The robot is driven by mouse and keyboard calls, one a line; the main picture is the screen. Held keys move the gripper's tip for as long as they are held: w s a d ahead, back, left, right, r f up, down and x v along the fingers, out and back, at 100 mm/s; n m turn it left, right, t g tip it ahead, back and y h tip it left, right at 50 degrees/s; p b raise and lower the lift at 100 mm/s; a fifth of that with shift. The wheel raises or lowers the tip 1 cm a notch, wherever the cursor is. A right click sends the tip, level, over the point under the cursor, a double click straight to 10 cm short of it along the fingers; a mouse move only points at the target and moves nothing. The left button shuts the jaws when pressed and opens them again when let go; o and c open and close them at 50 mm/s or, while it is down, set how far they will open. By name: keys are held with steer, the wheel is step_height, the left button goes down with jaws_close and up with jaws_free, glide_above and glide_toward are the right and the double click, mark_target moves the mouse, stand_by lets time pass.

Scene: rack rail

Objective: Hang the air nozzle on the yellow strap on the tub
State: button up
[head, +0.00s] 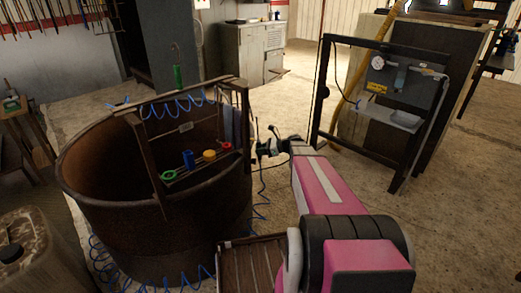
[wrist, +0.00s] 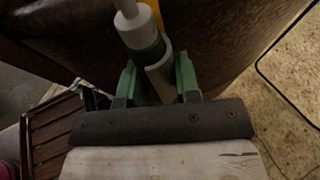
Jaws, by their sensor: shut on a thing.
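My gripper (wrist: 157,78) has green fingers closed on a grey and white cylindrical piece (wrist: 138,32), which I take to be the air nozzle. A bit of orange-yellow shows behind its top end; I cannot tell what that belongs to. In the head view my gripper (head: 268,148) is just right of the rack on the tub, outside the tub (head: 85,215), a big rusty round vessel. A yellow-orange loop (head: 209,156), probably the yellow strap, is on the rack's lower bar, left of my gripper. The nozzle is too small to make out clearly in the head view.
A green loop (head: 168,175), a blue one (head: 188,159) and a red one (head: 227,146) share the rack bar. Blue coiled hose (head: 178,105) hangs at the rack's top. A dark frame with a gauge panel (head: 403,82) stands at right. Open floor (head: 285,105) lies between.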

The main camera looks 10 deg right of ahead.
steer(key=o, duration=0.8)
steer(key=shift+c, duration=0.2)
steer(key=shift+f, duration=0.1)
steer(key=v, duration=1)
steer(key=s+a+f+n+g+h, duration=0.2)
steer(key=s+a+n+h, duration=0.2)
steer(key=s+n, duration=0.6)
steer(key=s+a+f+n+g+h, duration=0.2)
steer(key=s+a+n+h, duration=0.3)
steer(key=s+n+h, duration=0.4)
steer(key=shift+s+f+n+g+h, duration=0.3)
steer(key=shift+s+f+n, duration=0.4)
steer(key=shift+n, duration=0.7)
steer(key=shift+a, duration=0.1)
